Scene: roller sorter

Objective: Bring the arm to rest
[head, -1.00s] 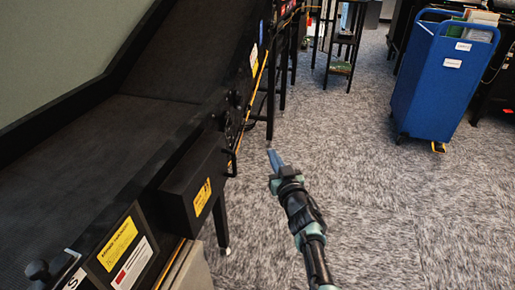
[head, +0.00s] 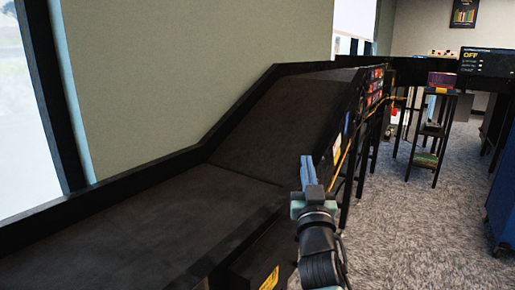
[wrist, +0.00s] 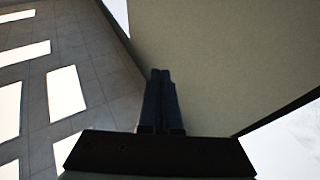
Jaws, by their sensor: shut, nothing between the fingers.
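My gripper (head: 307,172) is raised in the head view, in front of the black conveyor of the sorter (head: 275,115), with its fingers pointing up. Its blue fingers are shut together and nothing is between them. In the wrist view the shut gripper (wrist: 160,75) points toward the ceiling and the upper wall, clear of any object. No contact with the sorter shows.
The sorter runs along the wall (head: 200,60) on the left. A black shelf stand (head: 430,130) with a purple container (head: 441,79) stands at the back right. A blue cart (head: 503,215) is at the right edge. Carpeted floor (head: 410,230) is open between.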

